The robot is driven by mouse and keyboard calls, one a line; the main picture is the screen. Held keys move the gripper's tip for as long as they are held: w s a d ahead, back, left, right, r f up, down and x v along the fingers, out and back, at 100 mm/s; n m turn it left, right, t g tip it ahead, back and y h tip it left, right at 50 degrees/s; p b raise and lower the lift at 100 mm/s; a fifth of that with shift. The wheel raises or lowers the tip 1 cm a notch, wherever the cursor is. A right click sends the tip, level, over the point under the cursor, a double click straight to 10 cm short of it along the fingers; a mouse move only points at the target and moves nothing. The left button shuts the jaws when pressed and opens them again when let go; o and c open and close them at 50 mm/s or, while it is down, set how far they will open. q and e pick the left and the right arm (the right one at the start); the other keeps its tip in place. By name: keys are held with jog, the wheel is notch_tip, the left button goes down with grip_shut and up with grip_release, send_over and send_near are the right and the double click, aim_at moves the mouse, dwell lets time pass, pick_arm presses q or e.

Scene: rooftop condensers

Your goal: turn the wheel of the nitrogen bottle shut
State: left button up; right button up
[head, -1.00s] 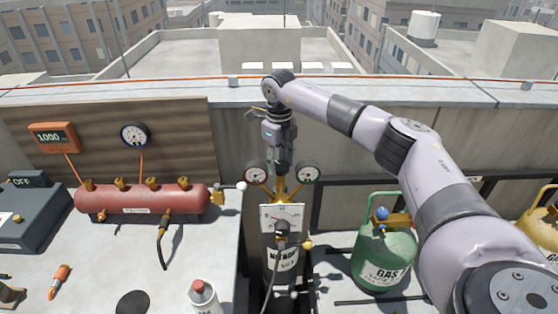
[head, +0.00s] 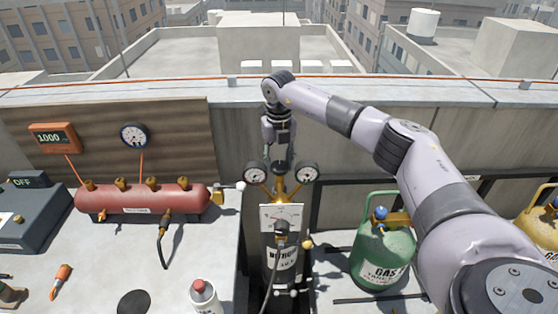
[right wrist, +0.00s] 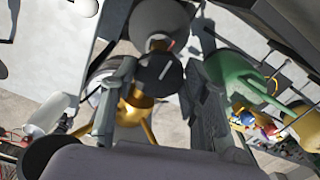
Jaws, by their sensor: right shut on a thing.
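The nitrogen bottle (head: 281,262) stands upright, dark with a white label, in a gap beside the bench in the head view. Its brass valve and two round gauges, the left gauge (head: 255,173) and the right gauge (head: 307,173), sit on top. My right gripper (head: 280,166) points down onto the valve top from above. In the right wrist view its fingers (right wrist: 160,95) stand on both sides of the dark round wheel (right wrist: 158,72), shut on it. Brass parts (right wrist: 135,108) show beside it. My left gripper is not in view.
A green gas bottle (head: 383,262) stands to the right, under my right arm. A low parapet wall runs behind.

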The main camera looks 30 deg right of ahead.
aim_at(279, 164)
jog(key=shift+w+r, duration=0.1)
dwell(0.3)
jog(key=o, duration=1.1)
jog(key=shift+o, duration=0.2)
notch_tip(279, 164, up, 12)
